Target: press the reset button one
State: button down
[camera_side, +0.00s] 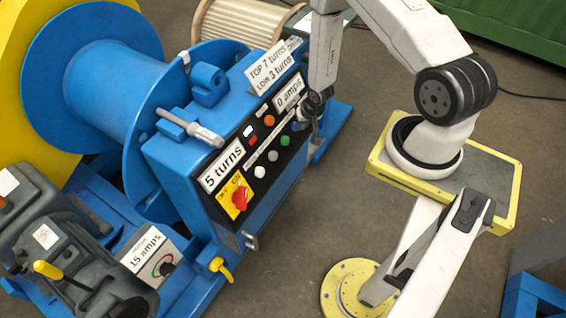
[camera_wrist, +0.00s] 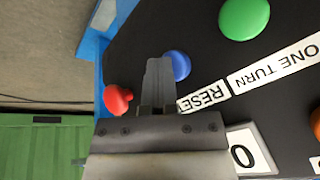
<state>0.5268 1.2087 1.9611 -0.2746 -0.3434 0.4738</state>
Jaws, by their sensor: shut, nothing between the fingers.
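The blue button (camera_wrist: 181,65) sits beside the label RESET (camera_wrist: 203,95) on the black panel face, in the wrist view. My gripper (camera_wrist: 159,66) is shut and empty. Its fingertips appear just left of the blue button and overlap its edge in the picture; I cannot tell whether they touch it. In the side view my gripper (camera_side: 314,112) is at the right end of the blue control box (camera_side: 180,170), close to its sloped panel. There the arm and gripper crowd the blue button, and it is hard to make out.
A green button (camera_wrist: 244,18) stands beside the label ONE TURN (camera_wrist: 275,65). A red button (camera_wrist: 117,99) is left of my fingers. In the side view, white buttons (camera_side: 260,171), an orange button (camera_side: 269,120) and a red rotary switch (camera_side: 240,197) share the panel.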

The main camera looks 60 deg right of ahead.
jog(key=shift+s+r, duration=0.1)
dwell(0.7)
jog(key=shift+s+r, duration=0.35)
jog(key=shift+s, duration=0.3)
jog(key=shift+s+r, duration=0.1)
jog(key=shift+s, duration=0.1)
jog(key=shift+s+r, duration=0.35)
jog(key=shift+s, duration=0.35)
jog(key=shift+s+r, duration=0.35)
jog(key=shift+s, duration=0.35)
jog(key=shift+s+r, duration=0.35)
jog(key=shift+s, duration=0.35)
jog(key=a+r+n, duration=0.2)
jog(key=a+r, duration=0.4)
jog(key=r, duration=0.3)
jog(key=a+r+n, duration=0.3)
jog(key=a+r, duration=0.2)
jog(key=r, duration=0.4)
jog(key=a+r+n+g, duration=0.1)
jog(key=a+r+n, duration=0.2)
jog(key=a+r, duration=0.3)
notch_tip(320, 180, up, 3)
jog(key=shift+w+a+f+y, duration=0.1)
jog(key=shift+w+a+y, duration=0.2)
jog(key=shift+w+y, duration=0.1)
